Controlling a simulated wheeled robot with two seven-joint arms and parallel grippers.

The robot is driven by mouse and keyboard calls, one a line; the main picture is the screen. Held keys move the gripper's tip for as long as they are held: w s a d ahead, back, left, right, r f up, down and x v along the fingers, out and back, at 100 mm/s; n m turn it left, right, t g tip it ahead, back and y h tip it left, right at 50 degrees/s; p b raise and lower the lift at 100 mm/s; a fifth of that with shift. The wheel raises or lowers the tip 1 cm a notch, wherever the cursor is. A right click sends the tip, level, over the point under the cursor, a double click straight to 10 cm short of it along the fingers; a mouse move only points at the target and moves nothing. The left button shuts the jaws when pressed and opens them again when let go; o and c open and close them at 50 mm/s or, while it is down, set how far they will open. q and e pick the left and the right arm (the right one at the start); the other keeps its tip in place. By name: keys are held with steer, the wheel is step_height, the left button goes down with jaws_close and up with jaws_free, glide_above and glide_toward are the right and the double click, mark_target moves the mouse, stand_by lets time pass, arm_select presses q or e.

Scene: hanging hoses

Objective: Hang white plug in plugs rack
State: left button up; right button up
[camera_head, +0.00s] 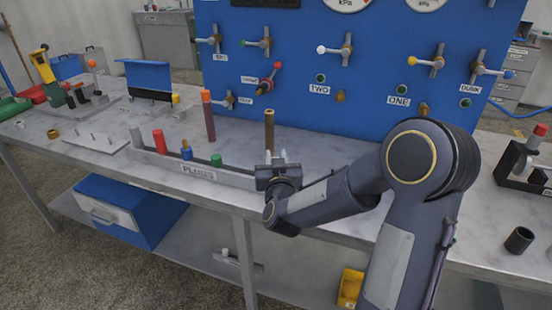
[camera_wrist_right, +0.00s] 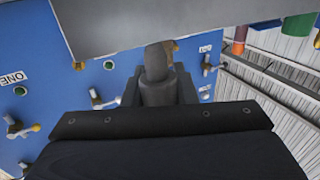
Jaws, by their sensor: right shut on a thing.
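The plugs rack (camera_head: 199,173) is a long grey rail labelled PLUGS along the table's front edge. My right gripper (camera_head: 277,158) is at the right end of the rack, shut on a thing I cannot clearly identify. A brown upright rod (camera_head: 269,130) rises at its fingertips; I cannot tell whether it is held or behind. In the right wrist view a dark grey rounded cylinder (camera_wrist_right: 156,78) shows. My left gripper is out of view.
A blue panel (camera_head: 300,70) with several valves stands behind the table. A reddish rod (camera_head: 208,116) stands behind the rack. A flat pegged plate (camera_head: 98,140) lies to the left. A black holder (camera_head: 520,175) and a black cup (camera_head: 519,239) are at the right.

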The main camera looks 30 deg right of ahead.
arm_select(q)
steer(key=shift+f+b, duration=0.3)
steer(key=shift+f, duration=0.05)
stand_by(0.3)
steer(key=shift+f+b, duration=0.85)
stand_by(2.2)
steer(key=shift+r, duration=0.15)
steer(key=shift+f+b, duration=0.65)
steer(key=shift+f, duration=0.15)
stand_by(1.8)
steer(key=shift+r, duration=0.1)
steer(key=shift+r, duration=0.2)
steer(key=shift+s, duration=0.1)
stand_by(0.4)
